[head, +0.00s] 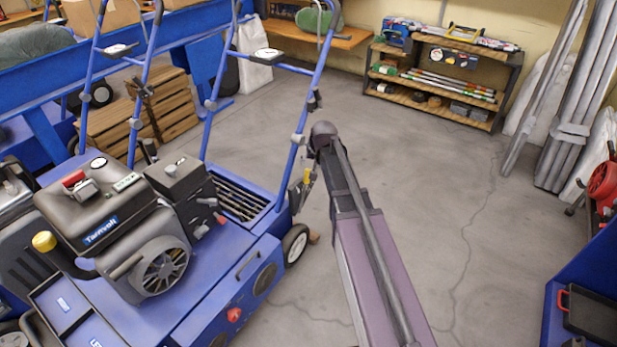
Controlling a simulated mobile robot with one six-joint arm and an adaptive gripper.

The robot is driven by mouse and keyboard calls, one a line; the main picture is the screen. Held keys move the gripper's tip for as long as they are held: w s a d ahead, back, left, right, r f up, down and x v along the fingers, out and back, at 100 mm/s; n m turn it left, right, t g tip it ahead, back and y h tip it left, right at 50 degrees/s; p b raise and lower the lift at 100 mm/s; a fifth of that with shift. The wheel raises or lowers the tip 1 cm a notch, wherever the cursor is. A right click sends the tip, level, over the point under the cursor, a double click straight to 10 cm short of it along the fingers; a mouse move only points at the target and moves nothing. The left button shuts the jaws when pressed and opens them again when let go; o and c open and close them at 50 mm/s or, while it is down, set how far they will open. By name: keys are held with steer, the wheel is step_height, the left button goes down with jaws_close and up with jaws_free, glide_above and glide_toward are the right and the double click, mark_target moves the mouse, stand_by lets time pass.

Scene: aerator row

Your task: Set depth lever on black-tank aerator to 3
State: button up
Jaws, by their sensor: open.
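A blue aerator with a black tank (125,217) stands at the left, its engine in front and its tall blue handle (323,62) rising behind. My arm (372,255) reaches up from the bottom to a rounded joint just right of the handle, near this bracket.
Another blue machine (15,205) stands close at the left edge, near wooden crates (170,112). A low shelf (432,85) stands at the back wall and metal posts (580,115) lean at the right. The concrete floor (425,160) right of the aerator is clear.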

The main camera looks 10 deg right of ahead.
mark_target(309, 170)
steer(key=shift+b+x, duration=3.05)
steer(key=shift+x, duration=0.65)
jaws_close()
